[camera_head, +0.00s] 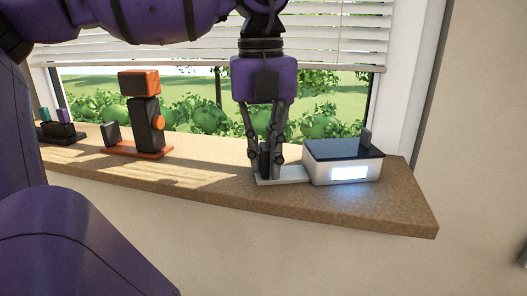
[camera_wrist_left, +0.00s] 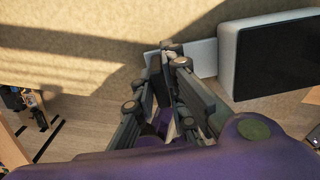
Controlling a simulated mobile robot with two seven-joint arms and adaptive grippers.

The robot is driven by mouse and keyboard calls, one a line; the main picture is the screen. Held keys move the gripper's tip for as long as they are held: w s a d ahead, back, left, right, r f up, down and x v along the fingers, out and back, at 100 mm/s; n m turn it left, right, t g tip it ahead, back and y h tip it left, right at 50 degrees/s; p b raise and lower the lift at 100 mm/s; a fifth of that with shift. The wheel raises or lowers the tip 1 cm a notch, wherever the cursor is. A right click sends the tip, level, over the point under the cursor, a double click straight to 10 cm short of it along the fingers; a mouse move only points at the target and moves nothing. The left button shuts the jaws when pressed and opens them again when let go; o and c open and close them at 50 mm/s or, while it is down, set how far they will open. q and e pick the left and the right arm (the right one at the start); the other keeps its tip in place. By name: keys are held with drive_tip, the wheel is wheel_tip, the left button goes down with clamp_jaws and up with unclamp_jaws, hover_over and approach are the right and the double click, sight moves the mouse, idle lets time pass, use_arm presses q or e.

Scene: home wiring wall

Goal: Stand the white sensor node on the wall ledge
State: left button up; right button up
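The white sensor node (camera_head: 341,174) is a white box with a black top, a short dark stub and a glowing front panel. It is upright at the right end of the wall ledge (camera_head: 400,205) and appears to rest on it. A thin white plate with a dark upright grip extends from its left side. My left gripper (camera_head: 265,163) points down with its fingers closed on that grip. In the left wrist view, the node's dark top (camera_wrist_left: 282,52) is right of the left gripper (camera_wrist_left: 172,55); the fingers partly hide the grip. My right gripper is not in view.
An orange and black device (camera_head: 140,115) stands on the ledge to the left, with a dark holder (camera_head: 60,130) farther left. The window and blinds (camera_head: 340,35) are behind. The ledge's front edge and right end are close to the node. Bare ledge lies between the orange device and the gripper.

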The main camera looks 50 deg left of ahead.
use_arm(q)
drive_tip(key=o, duration=0.4)
drive_tip(key=shift+c, duration=0.2)
wheel_tip(320, 180, up, 12)
drive_tip(key=b, duration=0.1)
drive_tip(key=shift+r, duration=0.2)
drive_tip(key=shift+s+a, duration=0.1)
idle(0.4)
